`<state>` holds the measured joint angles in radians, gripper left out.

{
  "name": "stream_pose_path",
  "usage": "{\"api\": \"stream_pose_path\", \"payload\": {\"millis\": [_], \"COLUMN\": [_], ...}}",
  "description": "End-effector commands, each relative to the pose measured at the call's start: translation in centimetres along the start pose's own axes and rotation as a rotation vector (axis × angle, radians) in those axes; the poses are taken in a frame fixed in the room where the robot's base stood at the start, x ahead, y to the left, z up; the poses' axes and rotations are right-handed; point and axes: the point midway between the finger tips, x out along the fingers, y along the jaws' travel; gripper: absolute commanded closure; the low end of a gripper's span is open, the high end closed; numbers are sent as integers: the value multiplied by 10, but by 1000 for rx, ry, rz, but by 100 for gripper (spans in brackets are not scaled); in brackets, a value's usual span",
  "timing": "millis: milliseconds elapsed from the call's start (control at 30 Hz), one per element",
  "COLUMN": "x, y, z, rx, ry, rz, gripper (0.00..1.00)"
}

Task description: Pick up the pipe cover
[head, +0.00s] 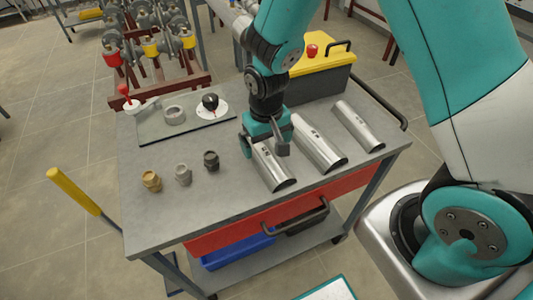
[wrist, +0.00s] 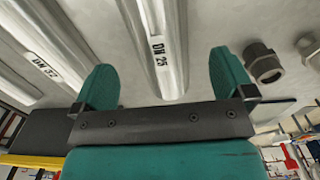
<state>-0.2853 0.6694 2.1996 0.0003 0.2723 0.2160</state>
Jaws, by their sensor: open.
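Three silver half-round pipe covers lie side by side on the grey cart top: a left one (head: 272,170), a middle one (head: 318,148) and a right one (head: 358,126). My gripper (head: 264,151) is open and points down over the far end of the left cover. In the wrist view, the cover labelled DN 25 (wrist: 165,50) lies between the two open fingers of my gripper (wrist: 164,64). The cover labelled DN 32 (wrist: 48,45) is left of the fingers there. I cannot tell whether the fingers touch the DN 25 cover.
Several small fittings, including a brass one (head: 152,181) and a dark one (head: 211,160), stand left of the covers. A flat plate (head: 150,128) with round parts lies behind them. A yellow-lidded toolbox (head: 318,70) stands at the back. The cart's front left is clear.

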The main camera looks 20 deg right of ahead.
Motion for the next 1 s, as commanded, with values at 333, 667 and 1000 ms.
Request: {"api": "stream_pose_path", "payload": {"millis": [333, 667, 1000], "x": [42, 52, 52], "y": [1, 1, 1], "z": [-4, -5, -5], "rx": [0, 0, 0], "ry": [-5, 0, 0], "rz": [1, 0, 0], "gripper": [0, 0, 46]}}
